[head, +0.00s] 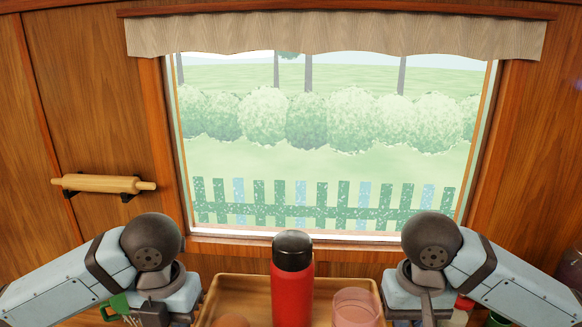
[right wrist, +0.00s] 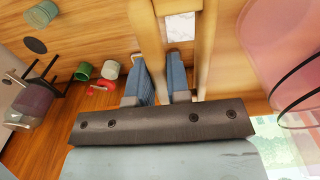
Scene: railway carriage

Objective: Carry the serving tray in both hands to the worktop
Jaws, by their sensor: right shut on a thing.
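The wooden serving tray (head: 237,284) shows at the bottom middle of the head view, its front part cut off by the frame. On it stand a red bottle with a dark cap (head: 292,285), a pinkish glass (head: 356,307) and a round brown item (head: 231,321). My left gripper (head: 155,313) is at the tray's left side; its fingertips are hidden. My right gripper is at the tray's right side. In the right wrist view its two blue-grey fingers (right wrist: 163,80) are shut on the tray's wooden edge. The glass also shows there (right wrist: 285,55).
A window with a wooden frame (head: 340,240) and wood-panelled wall are ahead. A rolling pin (head: 103,184) hangs on the left wall.

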